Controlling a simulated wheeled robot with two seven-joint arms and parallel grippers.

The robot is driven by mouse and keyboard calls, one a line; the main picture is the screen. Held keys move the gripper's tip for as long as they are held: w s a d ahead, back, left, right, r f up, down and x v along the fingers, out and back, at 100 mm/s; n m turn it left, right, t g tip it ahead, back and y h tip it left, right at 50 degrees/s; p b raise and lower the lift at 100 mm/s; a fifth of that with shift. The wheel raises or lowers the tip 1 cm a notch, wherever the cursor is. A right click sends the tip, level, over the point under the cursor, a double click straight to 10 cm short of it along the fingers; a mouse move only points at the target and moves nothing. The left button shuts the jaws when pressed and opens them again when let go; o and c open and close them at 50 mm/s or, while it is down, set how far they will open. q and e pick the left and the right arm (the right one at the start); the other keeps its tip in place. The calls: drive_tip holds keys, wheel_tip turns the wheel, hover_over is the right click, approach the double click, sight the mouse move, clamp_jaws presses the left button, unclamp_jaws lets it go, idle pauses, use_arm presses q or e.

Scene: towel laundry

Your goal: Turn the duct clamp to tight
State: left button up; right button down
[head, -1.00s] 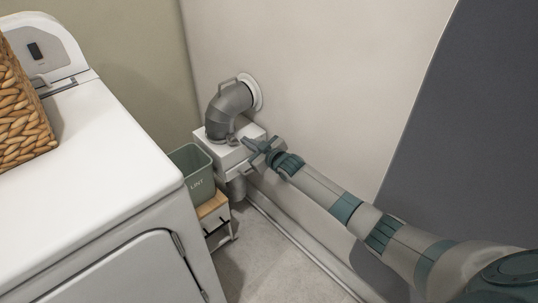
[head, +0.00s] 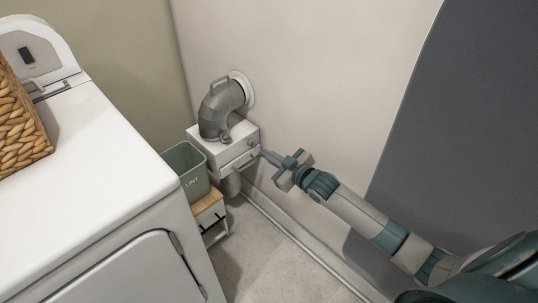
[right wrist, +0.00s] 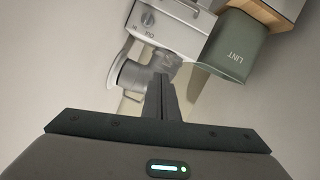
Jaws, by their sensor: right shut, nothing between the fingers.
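The grey duct elbow (head: 220,106) rises from a white box (head: 211,142) and bends into a round white wall collar (head: 246,88). A small grey tab, seemingly the duct clamp (head: 226,140), shows at the foot of the elbow; its setting is too small to read. My right gripper (head: 264,153) is shut and empty, its tips in front of the box's right edge, right of and below the clamp. In the right wrist view its shut fingers (right wrist: 162,95) overlap a grey round duct part (right wrist: 138,74). My left gripper is out of view.
A green lint bin (head: 186,163) stands left of the box, above a small wooden-topped stand (head: 207,204). The white dryer (head: 110,150) with a wicker basket (head: 20,130) fills the left. A pipe runs along the wall's foot. The floor between is clear.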

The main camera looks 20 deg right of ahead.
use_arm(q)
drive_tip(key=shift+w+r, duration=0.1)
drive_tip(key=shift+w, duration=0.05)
use_arm(e)
drive_tip(key=shift+s, duration=0.3)
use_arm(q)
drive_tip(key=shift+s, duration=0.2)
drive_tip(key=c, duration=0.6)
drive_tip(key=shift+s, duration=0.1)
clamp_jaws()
use_arm(e)
drive_tip(key=s+a+f+m+g+h, duration=0.1)
drive_tip(key=s+a+f+g, duration=0.15)
drive_tip(key=s+f, duration=0.45)
drive_tip(key=s+a+f+m+g, duration=0.15)
drive_tip(key=s+a, duration=0.25)
drive_tip(key=s, duration=0.6)
drive_tip(key=s+a+f+g+h, duration=0.1)
drive_tip(key=s+a+f+g, duration=0.3)
drive_tip(key=s, duration=0.5)
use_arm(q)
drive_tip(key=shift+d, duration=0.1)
use_arm(e)
drive_tip(key=s+f+m+g+h, duration=0.1)
drive_tip(key=s+f+m+g, duration=0.1)
drive_tip(key=s, duration=1.2)
drive_tip(key=shift+s+d+f, duration=0.2)
drive_tip(key=shift+s+d, duration=0.2)
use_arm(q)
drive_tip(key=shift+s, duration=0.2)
